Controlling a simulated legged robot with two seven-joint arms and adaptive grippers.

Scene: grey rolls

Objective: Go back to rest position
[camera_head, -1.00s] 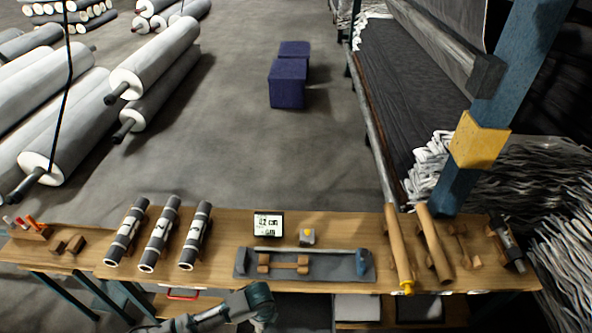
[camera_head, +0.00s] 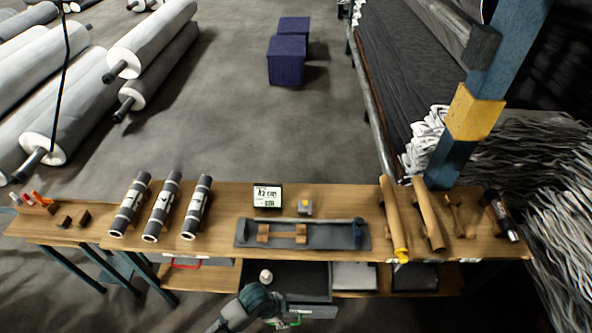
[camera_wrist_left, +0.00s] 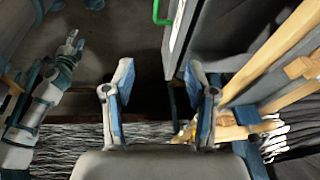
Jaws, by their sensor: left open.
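My left gripper (camera_wrist_left: 163,100) is open in the left wrist view, with its two blue-padded fingers apart and nothing between them. In the head view only a teal and grey part of my left arm shows at the bottom centre, in front of the bench; the fingers cannot be made out there. Another arm of mine shows at the left of the left wrist view, with its gripper (camera_wrist_left: 72,43) small and away from the bench; its opening is unclear. The wooden bench (camera_head: 330,195) runs across the head view.
Several grey rolls, such as one (camera_head: 163,208), lie on the bench's left. A grey tray (camera_head: 340,236) lies at its middle, with a display (camera_head: 267,196) behind. Cardboard tubes (camera_head: 390,215) lie right.

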